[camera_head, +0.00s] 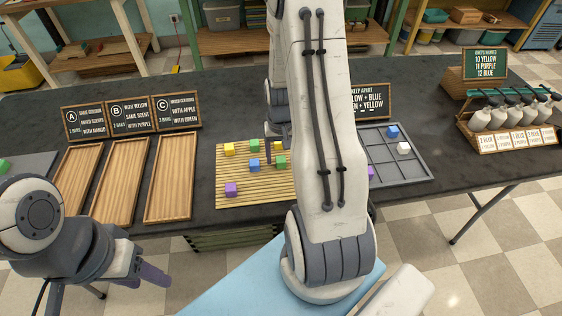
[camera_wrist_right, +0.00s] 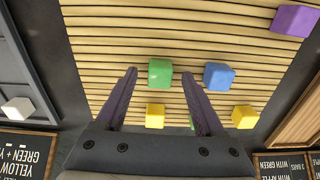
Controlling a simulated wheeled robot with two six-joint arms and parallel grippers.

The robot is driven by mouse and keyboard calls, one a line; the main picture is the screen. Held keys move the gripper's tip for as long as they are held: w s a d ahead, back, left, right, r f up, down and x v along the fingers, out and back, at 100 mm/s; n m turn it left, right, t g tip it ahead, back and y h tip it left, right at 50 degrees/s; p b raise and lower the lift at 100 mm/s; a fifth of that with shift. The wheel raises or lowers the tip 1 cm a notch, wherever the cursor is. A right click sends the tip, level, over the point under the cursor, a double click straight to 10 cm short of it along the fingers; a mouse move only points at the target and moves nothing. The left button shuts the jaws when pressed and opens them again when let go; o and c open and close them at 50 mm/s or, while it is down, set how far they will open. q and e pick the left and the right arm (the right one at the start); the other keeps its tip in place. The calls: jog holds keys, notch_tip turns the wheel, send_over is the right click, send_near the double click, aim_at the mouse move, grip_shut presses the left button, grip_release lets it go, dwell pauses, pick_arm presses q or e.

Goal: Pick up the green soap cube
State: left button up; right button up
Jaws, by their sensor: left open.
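A green cube (camera_head: 280,162) sits on the slatted bamboo mat (camera_head: 219,200); in the right wrist view it (camera_wrist_right: 160,72) lies in line with the gap between my right fingertips. My right gripper (camera_wrist_right: 159,76) is open and empty, with mat showing between each finger and the cube. Its height above the mat is hard to tell. A second green cube (camera_wrist_right: 191,122) is partly hidden behind a right finger. Another green cube (camera_head: 3,166) lies at the far left. My left gripper (camera_head: 142,277) is open and empty at the table's front left.
A blue cube (camera_wrist_right: 218,76) is close beside the green one. Yellow cubes (camera_wrist_right: 155,116) (camera_wrist_right: 243,117) and a purple cube (camera_head: 232,189) share the mat. Wooden trays (camera_head: 168,178) stand left, a grey divided tray (camera_head: 405,172) right. My right arm hides part of the mat.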

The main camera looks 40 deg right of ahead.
grip_shut()
jog(key=shift+r, duration=0.1)
